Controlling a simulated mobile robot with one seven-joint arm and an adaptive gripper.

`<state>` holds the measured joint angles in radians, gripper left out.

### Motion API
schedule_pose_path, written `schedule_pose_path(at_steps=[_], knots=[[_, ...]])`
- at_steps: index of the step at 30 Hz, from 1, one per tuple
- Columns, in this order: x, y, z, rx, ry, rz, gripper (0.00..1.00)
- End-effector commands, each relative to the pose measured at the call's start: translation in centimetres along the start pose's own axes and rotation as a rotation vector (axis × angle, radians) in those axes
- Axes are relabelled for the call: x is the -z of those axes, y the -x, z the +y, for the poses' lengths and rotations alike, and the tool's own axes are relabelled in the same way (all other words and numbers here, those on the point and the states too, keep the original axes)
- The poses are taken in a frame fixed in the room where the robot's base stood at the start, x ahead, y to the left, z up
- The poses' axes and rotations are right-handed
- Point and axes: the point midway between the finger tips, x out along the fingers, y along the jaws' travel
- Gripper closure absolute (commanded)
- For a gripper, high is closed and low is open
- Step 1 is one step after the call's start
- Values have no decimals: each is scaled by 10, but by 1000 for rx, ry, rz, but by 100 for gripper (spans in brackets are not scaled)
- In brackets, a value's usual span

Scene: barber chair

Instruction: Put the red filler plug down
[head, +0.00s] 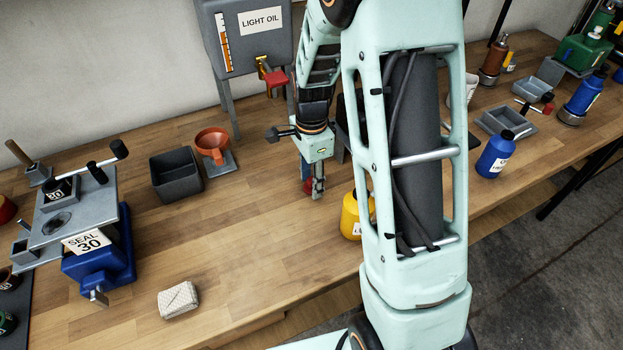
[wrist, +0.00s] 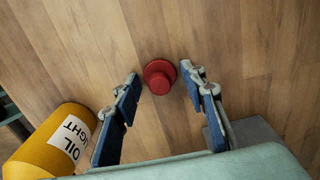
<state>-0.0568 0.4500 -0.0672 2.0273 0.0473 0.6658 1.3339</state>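The red filler plug (wrist: 159,77), a round flange with a smaller round knob, appears to stand upright on the wooden bench in the wrist view. My gripper (wrist: 163,76) is open, with one blue-and-grey finger on each side of the plug. A narrow strip of wood shows between the plug and each fingertip, so neither finger seems to touch it. In the head view my gripper (head: 313,194) points down, low over the bench; a little red shows at its fingers, and the plug is mostly hidden there.
An orange funnel (head: 212,142), a dark open bin (head: 176,176) and the light oil tank (head: 245,38) stand behind left.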

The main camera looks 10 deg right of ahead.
Motion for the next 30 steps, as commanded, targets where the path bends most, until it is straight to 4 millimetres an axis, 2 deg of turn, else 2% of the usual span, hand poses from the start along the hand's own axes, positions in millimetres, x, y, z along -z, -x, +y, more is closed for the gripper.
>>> schedule_pose_path(at_steps=[10,14,24,30], knots=[[0,2,0,0,0,0,54],[0,12,-1,4,1,1,54],[0,83,-1,5,1,1,54],[0,114,-1,2,1,1,54]])
